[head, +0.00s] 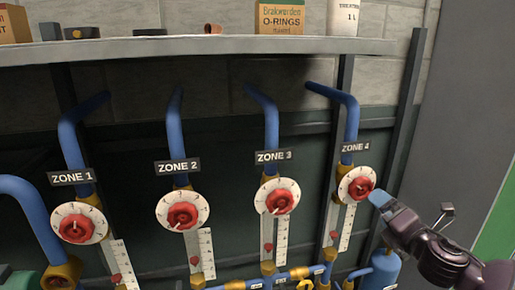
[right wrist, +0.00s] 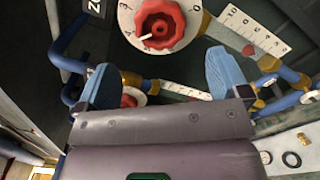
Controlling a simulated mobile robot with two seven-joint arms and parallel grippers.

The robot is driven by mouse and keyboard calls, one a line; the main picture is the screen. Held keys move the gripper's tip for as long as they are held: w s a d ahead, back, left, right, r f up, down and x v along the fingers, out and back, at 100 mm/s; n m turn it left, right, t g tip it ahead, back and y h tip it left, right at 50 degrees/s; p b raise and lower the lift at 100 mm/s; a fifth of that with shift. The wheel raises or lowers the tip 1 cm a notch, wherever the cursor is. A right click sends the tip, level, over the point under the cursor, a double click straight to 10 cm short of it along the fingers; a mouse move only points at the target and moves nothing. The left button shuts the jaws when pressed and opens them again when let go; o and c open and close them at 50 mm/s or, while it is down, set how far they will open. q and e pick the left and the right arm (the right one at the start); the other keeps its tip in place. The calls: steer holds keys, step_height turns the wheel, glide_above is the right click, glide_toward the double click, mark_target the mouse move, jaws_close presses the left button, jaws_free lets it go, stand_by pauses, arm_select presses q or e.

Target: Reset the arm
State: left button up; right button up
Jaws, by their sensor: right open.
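My right gripper (head: 381,198) reaches in from the right in the head view, just right of and below the ZONE 4 dial's red knob (head: 360,187). In the right wrist view its two blue fingertips (right wrist: 163,82) are spread apart with nothing between them. A red knob (right wrist: 160,24) on a white dial lies beyond the fingers there, apart from them. My left gripper is not in view.
Dials for ZONE 1 (head: 80,223), ZONE 2 (head: 182,212) and ZONE 3 (head: 277,197) stand left on blue pipes, with scales below. A shelf (head: 200,47) above holds an O-RINGS box (head: 280,17) and a white container (head: 343,17). A blue tank (head: 383,270) stands below my right gripper.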

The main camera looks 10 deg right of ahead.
steer(key=s+a+f+m+g+b, duration=0.1)
steer(key=s+a+f+m+g, duration=0.15)
steer(key=f+m, duration=0.6)
steer(key=s+a+f+m+g, duration=0.15)
steer(key=s+f+m, duration=0.25)
steer(key=f+m, duration=0.5)
steer(key=s+a+f+m+g+b, duration=0.1)
steer(key=s+a+f+m, duration=0.2)
steer(key=s+f, duration=0.5)
steer(key=s+a+f+m+g+h+b, duration=0.1)
steer(key=s+a+f+m, duration=0.3)
steer(key=s+f, duration=0.3)
steer(key=shift+s+f, duration=0.35)
steer(key=shift+f, duration=0.3)
